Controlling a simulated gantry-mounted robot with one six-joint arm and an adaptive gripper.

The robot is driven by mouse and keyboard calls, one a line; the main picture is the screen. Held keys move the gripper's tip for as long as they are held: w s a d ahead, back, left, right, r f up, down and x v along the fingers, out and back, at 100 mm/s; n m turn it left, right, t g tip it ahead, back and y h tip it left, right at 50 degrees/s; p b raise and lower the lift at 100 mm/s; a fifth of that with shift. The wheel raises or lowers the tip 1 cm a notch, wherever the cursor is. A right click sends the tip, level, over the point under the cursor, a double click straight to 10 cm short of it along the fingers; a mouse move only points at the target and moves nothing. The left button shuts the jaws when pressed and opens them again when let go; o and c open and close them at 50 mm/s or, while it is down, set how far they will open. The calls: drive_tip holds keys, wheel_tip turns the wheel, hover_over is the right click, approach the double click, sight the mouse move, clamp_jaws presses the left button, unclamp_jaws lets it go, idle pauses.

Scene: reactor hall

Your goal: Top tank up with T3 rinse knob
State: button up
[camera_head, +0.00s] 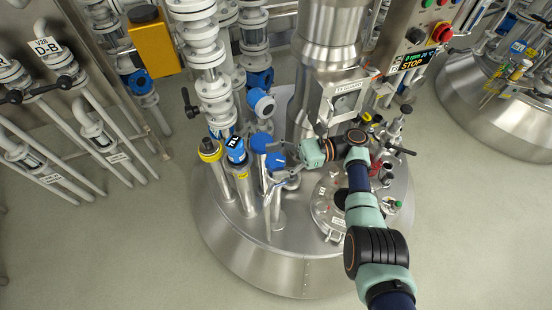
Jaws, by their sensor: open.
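The steel tank (255,265) stands in the middle, with several pipes and fittings rising from its lid. On the left of the lid, a blue knob (260,141) tops a steel post, and a second blue part (275,161) shows close to its right. I cannot read a rinse label on either, so which is the T3 rinse knob is unclear. My gripper (277,166) is open, reaching in from the right. Its grey fingers are at the second blue part and partly cover it. I cannot tell whether they touch it. Nothing is visibly held.
A blue-capped post (236,152) and a yellow-collared post (210,150) stand just left. A round hatch (325,210) lies under my arm. A control panel (425,45) reading STOP is at upper right. Valved pipes (215,85) rise behind.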

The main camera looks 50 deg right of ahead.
sight(276, 160)
drive_tip(key=shift+r, duration=0.1)
wheel_tip(276, 160, up, 10)
drive_tip(key=shift+f, duration=0.1)
idle(0.7)
drive_tip(key=w+a+f+n+g+h+p, duration=0.15)
drive_tip(key=w+a+f+n+h, duration=0.35)
drive_tip(key=a, duration=0.6)
drive_tip(key=w+a+f+n+g+h+p, duration=0.1)
drive_tip(key=a+f+n+h+p, duration=0.15)
drive_tip(key=a+n, duration=0.7)
drive_tip(key=s+a+r+n+t+h, duration=0.2)
drive_tip(key=s+a+n+h, duration=0.15)
drive_tip(key=a, duration=0.25)
drive_tip(key=s+a+r+n+t+h+p, duration=0.2)
drive_tip(key=s+a+r+n+t+h, duration=0.1)
drive_tip(key=s+r+n+h, duration=0.25)
wheel_tip(276, 160, up, 41)
drive_tip(key=n+y+p, duration=0.1)
drive_tip(key=p, duration=3.7)
drive_tip(key=shift+s+d+f, duration=0.15)
drive_tip(key=shift+d+f, duration=0.05)
drive_tip(key=shift+d, duration=0.25)
